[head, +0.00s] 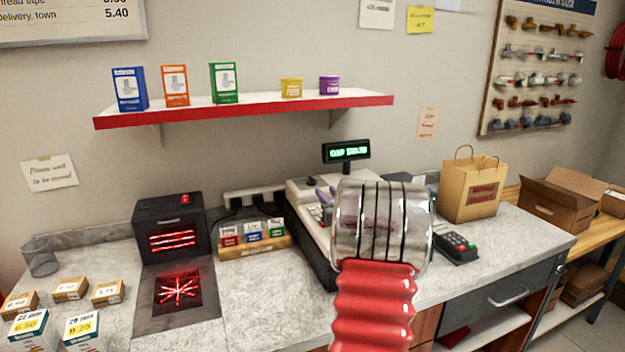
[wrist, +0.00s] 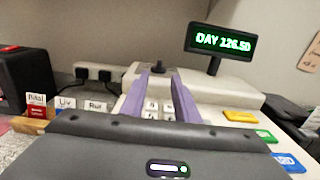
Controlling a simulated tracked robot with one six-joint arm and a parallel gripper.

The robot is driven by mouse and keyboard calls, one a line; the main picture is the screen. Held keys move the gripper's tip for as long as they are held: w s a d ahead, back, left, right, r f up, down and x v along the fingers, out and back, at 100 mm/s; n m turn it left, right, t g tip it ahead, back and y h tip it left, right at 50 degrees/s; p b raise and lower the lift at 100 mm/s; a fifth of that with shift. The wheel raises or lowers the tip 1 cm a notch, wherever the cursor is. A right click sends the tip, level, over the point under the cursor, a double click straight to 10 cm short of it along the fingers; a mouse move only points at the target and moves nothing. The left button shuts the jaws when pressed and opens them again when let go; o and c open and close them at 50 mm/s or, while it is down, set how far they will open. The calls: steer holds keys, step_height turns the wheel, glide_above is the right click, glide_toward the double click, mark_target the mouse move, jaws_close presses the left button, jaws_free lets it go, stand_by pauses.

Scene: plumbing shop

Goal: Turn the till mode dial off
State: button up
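The pale till (head: 303,190) stands on the counter, largely hidden behind my arm in the head view. A small black knob, which looks like the mode dial (wrist: 158,67), stands on top of the till body (wrist: 215,88); a dark knob also shows in the head view (head: 311,181). Its pointing direction is too small to read. The till display (wrist: 222,41) reads "DAY 126.50" in green. My gripper (wrist: 160,78) is open, its two purple fingers reaching over the keys with nothing between them. The dial appears beyond the fingertips, in line with the gap; I cannot tell how far.
A black scanner box (head: 170,228) and a rack of small cards (head: 254,238) stand left of the till. A paper bag (head: 470,190) and a card terminal (head: 456,247) are on the right. A red-edged shelf (head: 250,107) hangs above. Coloured keys (wrist: 241,117) line the till's right side.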

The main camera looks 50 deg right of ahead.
mark_target(314, 179)
steer(key=shift+x, duration=6.75)
jaws_close()
